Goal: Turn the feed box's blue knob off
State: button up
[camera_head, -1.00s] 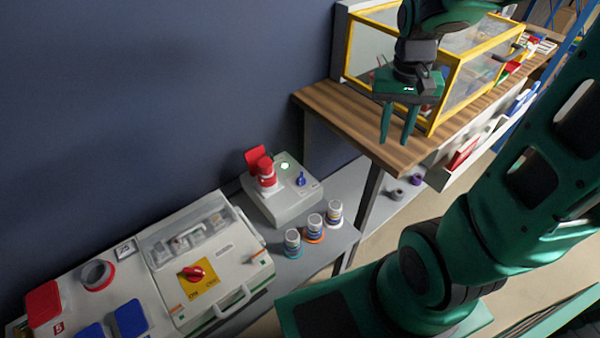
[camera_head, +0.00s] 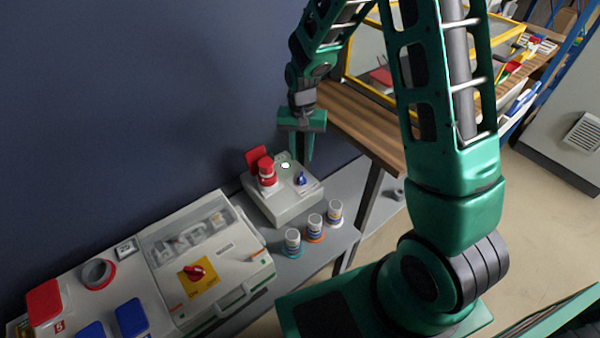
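The feed box (camera_head: 283,208) is a light grey box on the grey shelf against the wall. Its blue knob (camera_head: 301,179) is on the right of the top face, near a small bright round lamp (camera_head: 285,166). A red plug or cap (camera_head: 266,170) stands on its left, with a red flap behind. My gripper (camera_head: 303,160) points down just above and behind the knob in the picture, apparently apart from it. Its fingers are seen nearly edge-on, so their opening is unclear. Nothing shows held in it.
Several small white jars (camera_head: 314,228) stand in front of the feed box. A larger grey box (camera_head: 205,255) with a red switch (camera_head: 195,272) is at left. A wooden table (camera_head: 360,115) with a yellow-framed case (camera_head: 372,88) is at right, behind my arm.

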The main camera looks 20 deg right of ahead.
aim_at(301, 176)
notch_tip(301, 176, down, 10)
jog(key=shift+r, duration=0.25)
dwell(0.3)
grip_shut()
jog(key=shift+a, duration=0.15)
